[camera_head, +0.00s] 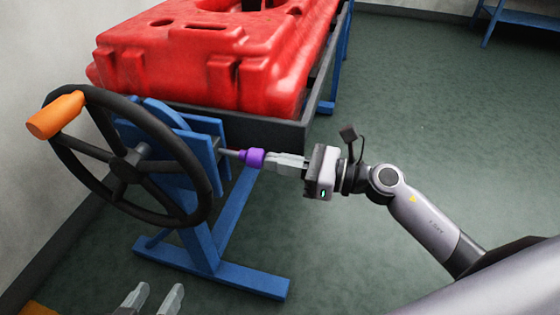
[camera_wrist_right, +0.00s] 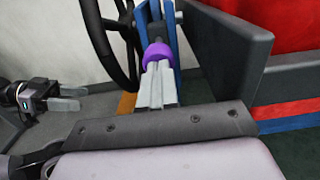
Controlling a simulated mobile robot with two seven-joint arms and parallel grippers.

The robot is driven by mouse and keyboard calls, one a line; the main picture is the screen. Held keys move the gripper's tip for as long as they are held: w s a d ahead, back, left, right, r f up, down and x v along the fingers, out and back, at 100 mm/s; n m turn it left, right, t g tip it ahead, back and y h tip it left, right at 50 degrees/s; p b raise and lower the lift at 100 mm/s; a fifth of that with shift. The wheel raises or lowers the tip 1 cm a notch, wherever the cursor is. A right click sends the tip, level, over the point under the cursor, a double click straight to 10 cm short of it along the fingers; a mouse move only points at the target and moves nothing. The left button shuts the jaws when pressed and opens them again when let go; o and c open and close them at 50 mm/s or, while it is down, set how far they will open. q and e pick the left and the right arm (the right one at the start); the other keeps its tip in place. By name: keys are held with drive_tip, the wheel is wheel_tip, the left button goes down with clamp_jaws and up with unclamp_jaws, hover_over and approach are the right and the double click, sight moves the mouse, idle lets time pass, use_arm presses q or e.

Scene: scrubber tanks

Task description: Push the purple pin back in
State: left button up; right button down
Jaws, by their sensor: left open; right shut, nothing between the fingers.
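The purple pin (camera_head: 253,157) sits on a grey shaft that comes out of the blue stand, just right of the wheel. It also shows in the right wrist view (camera_wrist_right: 157,57). My right gripper (camera_head: 272,161) is shut with its fingertips lined up at the outer end of the pin, touching or nearly touching it. In the right wrist view its fingers (camera_wrist_right: 157,75) lie together right below the purple collar, with nothing between them. My left gripper (camera_head: 152,299) is open and empty at the bottom left, well below the wheel. It also shows at the left of the wrist view (camera_wrist_right: 66,98).
A black handwheel (camera_head: 137,122) with an orange handle (camera_head: 56,115) stands left of the pin. A red tank (camera_head: 205,60) rests in a dark tray (camera_head: 275,134) on the blue stand (camera_head: 215,264). The floor to the right is open.

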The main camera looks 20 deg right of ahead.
sight(257, 157)
drive_tip(key=x, duration=0.4)
drive_tip(key=shift+w+a, duration=0.15)
drive_tip(key=shift+a, duration=0.1)
drive_tip(key=shift+r, duration=0.1)
